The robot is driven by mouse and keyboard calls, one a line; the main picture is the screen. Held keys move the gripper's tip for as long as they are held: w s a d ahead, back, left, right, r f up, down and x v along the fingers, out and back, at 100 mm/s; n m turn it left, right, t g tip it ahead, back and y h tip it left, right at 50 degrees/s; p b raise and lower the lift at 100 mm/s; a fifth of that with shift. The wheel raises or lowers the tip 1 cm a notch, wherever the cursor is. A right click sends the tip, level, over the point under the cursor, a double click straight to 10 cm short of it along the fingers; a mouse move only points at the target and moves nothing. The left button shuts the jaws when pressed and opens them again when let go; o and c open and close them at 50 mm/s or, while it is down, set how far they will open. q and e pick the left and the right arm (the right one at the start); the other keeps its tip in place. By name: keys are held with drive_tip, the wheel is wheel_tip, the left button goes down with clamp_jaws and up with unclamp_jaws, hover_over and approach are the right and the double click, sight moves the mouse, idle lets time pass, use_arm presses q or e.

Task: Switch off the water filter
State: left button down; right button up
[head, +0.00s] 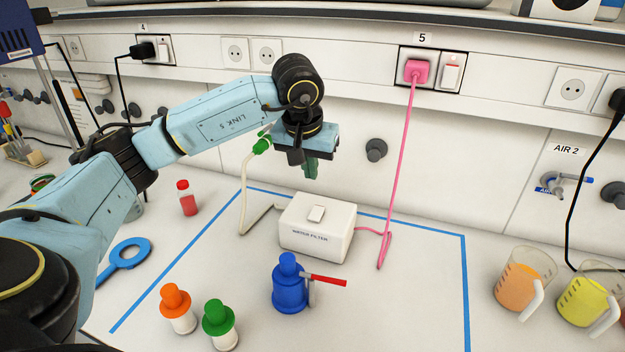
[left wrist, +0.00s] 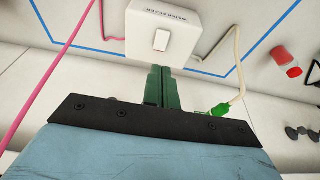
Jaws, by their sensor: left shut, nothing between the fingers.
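The water filter (head: 305,240) is a white box on the bench inside a blue tape outline, with a white rocker switch (head: 316,214) on its top. A pink cord (head: 395,175) runs from its right side up to a pink plug (head: 416,70) in socket 5, which has a wall switch (head: 450,76) beside it. In the left wrist view the filter (left wrist: 185,38) and its switch (left wrist: 162,40) show just beyond the fingertips. My left gripper (head: 311,174) is shut and empty, pointing down above and behind the filter, apart from it. It also shows in the left wrist view (left wrist: 161,72). My right gripper is out of view.
Orange-capped (head: 177,305) and green-capped (head: 219,325) bottles stand front left. Jugs of orange (head: 520,285) and yellow (head: 585,298) juice stand right.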

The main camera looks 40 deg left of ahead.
use_arm(q)
drive_tip(key=shift+s+r, duration=0.1)
drive_tip(key=shift+r, duration=0.1)
idle(0.3)
drive_tip(key=w+m, duration=0.1)
drive_tip(key=m, duration=1.1)
drive_tip(key=w+a+m+g, duration=0.1)
drive_tip(key=m, duration=1.1)
drive_tip(key=w+a+m+p, duration=0.1)
drive_tip(key=m, duration=1.1)
drive_tip(key=shift+w+r+g+h, duration=0.3)
drive_tip(key=shift+r, duration=0.1)
